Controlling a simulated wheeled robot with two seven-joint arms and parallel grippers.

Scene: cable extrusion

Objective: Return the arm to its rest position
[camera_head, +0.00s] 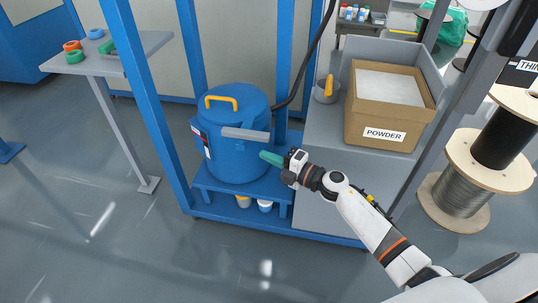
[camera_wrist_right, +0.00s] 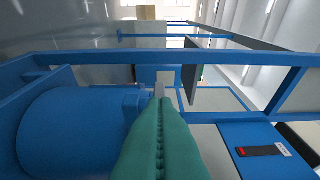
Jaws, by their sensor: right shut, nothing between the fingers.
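My right arm reaches in from the lower right in the head view. Its gripper (camera_head: 271,158) has green fingers that are shut and empty, beside the right side of a blue drum (camera_head: 240,155) and just below the drum's grey bar (camera_head: 246,134). I cannot tell whether it touches the drum. In the right wrist view the green gripper fingers (camera_wrist_right: 161,110) lie together, with the blue drum (camera_wrist_right: 70,130) to their left. The drum has a lid with a yellow handle (camera_head: 221,101). My left gripper is not in view.
A blue frame (camera_head: 150,110) surrounds the drum. A cardboard box marked POWDER (camera_head: 383,134) and a metal cup with a yellow scoop (camera_head: 327,92) stand on a grey counter. Wire spools (camera_head: 462,190) stand at the right. A small table (camera_head: 110,65) with coloured rings is at the left.

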